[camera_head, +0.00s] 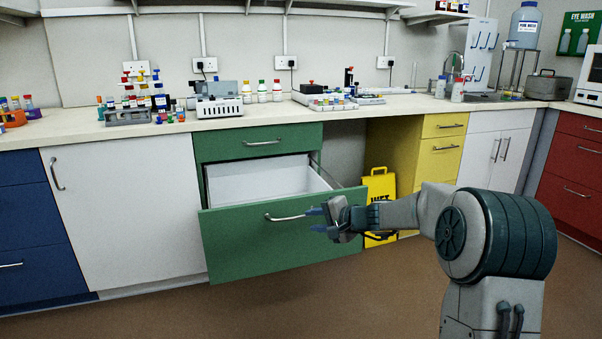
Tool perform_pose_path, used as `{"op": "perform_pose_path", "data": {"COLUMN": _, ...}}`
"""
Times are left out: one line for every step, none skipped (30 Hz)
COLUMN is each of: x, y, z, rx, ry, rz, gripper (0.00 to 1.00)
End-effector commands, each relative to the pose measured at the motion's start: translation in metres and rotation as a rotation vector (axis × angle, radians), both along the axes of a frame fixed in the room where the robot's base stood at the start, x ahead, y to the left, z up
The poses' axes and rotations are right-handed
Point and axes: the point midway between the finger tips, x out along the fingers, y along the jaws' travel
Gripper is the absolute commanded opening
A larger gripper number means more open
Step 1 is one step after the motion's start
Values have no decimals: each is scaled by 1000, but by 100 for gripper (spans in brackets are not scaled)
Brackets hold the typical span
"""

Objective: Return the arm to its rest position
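My arm reaches in from the right of the view, with its large shoulder joint at lower right. My gripper (318,220) is in front of the pulled-out green drawer (283,243), by the right end of its curved metal handle (284,216). Its two dark bluish fingers point left with a gap between them. Nothing shows between the fingers. I cannot tell whether a finger touches the handle. The drawer stands open, and its white inside looks empty where I can see it.
A yellow wet-floor sign (379,187) stands behind my wrist, by the yellow cabinet (440,155). The worktop (230,125) carries racks, bottles and instruments. A white cabinet door (125,210) is left of the drawer. The brown floor (250,308) in front is clear.

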Motion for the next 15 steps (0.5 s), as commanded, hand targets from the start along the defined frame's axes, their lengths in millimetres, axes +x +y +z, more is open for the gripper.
{"op": "perform_pose_path", "data": {"x": -20, "y": 8, "z": 35, "rx": -55, "ry": 4, "rz": 42, "gripper": 31}}
{"op": "perform_pose_path", "data": {"x": -31, "y": 12, "z": 43, "rx": -87, "ry": 9, "rz": 66, "gripper": 31}}
{"op": "perform_pose_path", "data": {"x": -45, "y": 16, "z": 53, "rx": -128, "ry": 17, "rz": 95, "gripper": 31}}
{"op": "perform_pose_path", "data": {"x": -56, "y": 18, "z": 61, "rx": -161, "ry": 22, "rz": 116, "gripper": 31}}
{"op": "perform_pose_path", "data": {"x": -67, "y": 20, "z": 68, "rx": -191, "ry": 29, "rz": 136, "gripper": 31}}
{"op": "perform_pose_path", "data": {"x": -82, "y": 21, "z": 78, "rx": -234, "ry": 37, "rz": 163, "gripper": 31}}
{"op": "perform_pose_path", "data": {"x": -93, "y": 22, "z": 86, "rx": -264, "ry": 44, "rz": 182, "gripper": 31}}
{"op": "perform_pose_path", "data": {"x": -104, "y": 23, "z": 94, "rx": -294, "ry": 50, "rz": 200, "gripper": 31}}
{"op": "perform_pose_path", "data": {"x": -119, "y": 23, "z": 103, "rx": -336, "ry": 59, "rz": 223, "gripper": 31}}
{"op": "perform_pose_path", "data": {"x": -130, "y": 22, "z": 110, "rx": -367, "ry": 66, "rz": 240, "gripper": 31}}
{"op": "perform_pose_path", "data": {"x": -141, "y": 22, "z": 117, "rx": -397, "ry": 72, "rz": 256, "gripper": 31}}
{"op": "perform_pose_path", "data": {"x": -156, "y": 20, "z": 127, "rx": -438, "ry": 82, "rz": 276, "gripper": 31}}
{"op": "perform_pose_path", "data": {"x": -167, "y": 18, "z": 134, "rx": -469, "ry": 89, "rz": 292, "gripper": 31}}
{"op": "perform_pose_path", "data": {"x": -178, "y": 16, "z": 140, "rx": -498, "ry": 97, "rz": 305, "gripper": 31}}
{"op": "perform_pose_path", "data": {"x": -192, "y": 13, "z": 150, "rx": -539, "ry": 106, "rz": 322, "gripper": 31}}
